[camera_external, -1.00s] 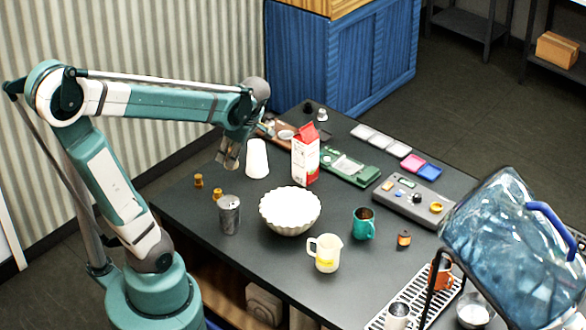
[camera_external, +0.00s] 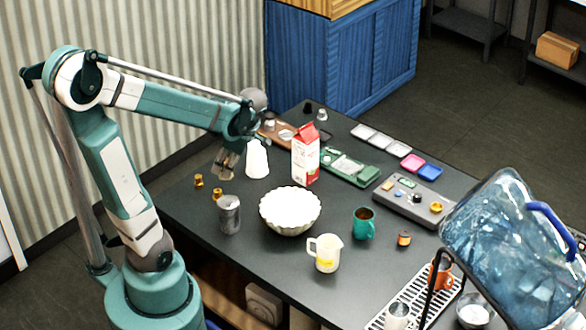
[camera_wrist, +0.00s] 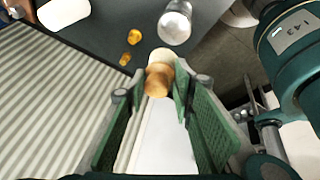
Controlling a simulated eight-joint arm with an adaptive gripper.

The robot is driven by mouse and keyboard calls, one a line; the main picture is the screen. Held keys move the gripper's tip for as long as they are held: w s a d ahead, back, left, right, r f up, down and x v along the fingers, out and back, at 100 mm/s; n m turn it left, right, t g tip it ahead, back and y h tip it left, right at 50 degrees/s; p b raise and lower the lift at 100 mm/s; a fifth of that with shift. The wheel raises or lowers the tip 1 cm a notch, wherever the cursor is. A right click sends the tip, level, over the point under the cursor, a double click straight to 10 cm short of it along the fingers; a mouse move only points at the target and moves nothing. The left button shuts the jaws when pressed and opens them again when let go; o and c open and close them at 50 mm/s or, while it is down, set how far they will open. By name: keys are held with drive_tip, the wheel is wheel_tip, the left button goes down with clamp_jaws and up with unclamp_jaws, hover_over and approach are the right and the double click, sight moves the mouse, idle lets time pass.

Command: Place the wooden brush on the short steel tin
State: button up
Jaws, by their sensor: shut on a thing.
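The wooden brush (camera_wrist: 158,80) is between my fingertips in the wrist view, with a brown wooden part and a paler cream end. My gripper (camera_wrist: 156,92) is shut on it. In the external view my gripper (camera_external: 226,165) hangs above the left part of the table, and the brush is hard to tell apart from the fingers there. A cylindrical steel tin (camera_external: 229,214) stands upright on the table below the gripper, nearer the front edge. It also shows in the wrist view (camera_wrist: 175,22), beyond the brush and apart from it.
Two small brass pieces (camera_external: 198,181) stand left of the tin. A white bowl (camera_external: 290,209) stands close right of the tin. The table's left front edge is clear.

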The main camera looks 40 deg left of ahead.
hover_over(228, 202)
drive_tip(key=shift+w+f, duration=0.1)
drive_tip(key=shift+f, duration=3)
drive_tip(key=shift+f, duration=0.15)
drive_tip(key=shift+f+b, duration=0.3)
drive_tip(key=shift+f, duration=1.45)
drive_tip(key=o, duration=0.5)
drive_tip(key=shift+f, duration=0.15)
drive_tip(key=shift+c, duration=0.2)
drive_tip(key=o, duration=0.4)
drive_tip(key=shift+o, duration=0.2)
drive_tip(key=shift+r, duration=0.2)
